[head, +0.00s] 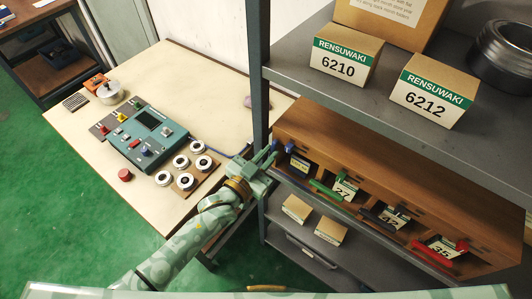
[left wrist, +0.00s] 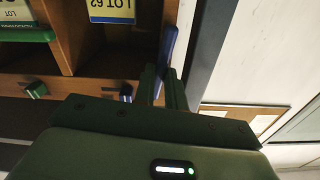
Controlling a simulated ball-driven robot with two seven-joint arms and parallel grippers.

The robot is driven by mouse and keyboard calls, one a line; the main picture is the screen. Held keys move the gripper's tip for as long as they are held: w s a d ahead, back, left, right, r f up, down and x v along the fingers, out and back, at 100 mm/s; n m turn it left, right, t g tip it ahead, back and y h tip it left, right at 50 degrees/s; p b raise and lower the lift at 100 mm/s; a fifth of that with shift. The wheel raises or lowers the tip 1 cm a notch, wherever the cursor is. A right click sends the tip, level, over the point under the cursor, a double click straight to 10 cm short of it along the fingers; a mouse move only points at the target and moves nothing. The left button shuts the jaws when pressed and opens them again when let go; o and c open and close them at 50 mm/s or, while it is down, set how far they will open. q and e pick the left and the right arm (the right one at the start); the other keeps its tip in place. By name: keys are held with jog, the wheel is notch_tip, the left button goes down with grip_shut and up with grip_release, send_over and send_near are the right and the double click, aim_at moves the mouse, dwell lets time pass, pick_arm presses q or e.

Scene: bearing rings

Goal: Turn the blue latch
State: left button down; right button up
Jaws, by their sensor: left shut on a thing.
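The blue latch (head: 275,146) is a slim blue bar at the left end of a wooden cabinet (head: 400,170). In the left wrist view the blue latch (left wrist: 171,45) stands nearly upright beside an open compartment with a blue-edged label (left wrist: 111,10). My left gripper (head: 268,160) reaches in from the left. Its fingers (left wrist: 163,85) are shut on the blue latch's near end, hiding that end. A small blue knob (head: 290,147) sits on the cabinet to the right of the gripper; it also shows in the left wrist view (left wrist: 126,92). My right gripper is out of view.
Green (head: 325,189), dark (head: 378,219) and red (head: 434,250) bars lie across the other compartments. A grey shelf post (head: 258,70) stands close to my left gripper. Shelves lie above and below; a table (head: 205,85) with a control box (head: 148,138) stands left.

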pick_arm(q)
jog(key=shift+s+d+f+m+b, duration=0.4)
jog(key=shift+f+m+b, duration=0.4)
jog(key=shift+m, duration=1.9)
jog(key=shift+s+d+f+m+b, duration=0.25)
jog(key=shift+d+f+m+b, duration=0.5)
jog(key=shift+m, duration=1.95)
jog(key=shift+s+d+f+m+b, duration=0.35)
jog(key=shift+m+b, duration=0.75)
jog(key=shift+m, duration=1.6)
jog(key=shift+a+f, duration=0.15)
jog(key=shift+f, duration=0.05)
jog(key=c, duration=1.7)
grip_release()
jog(key=shift+c, duration=0.2)
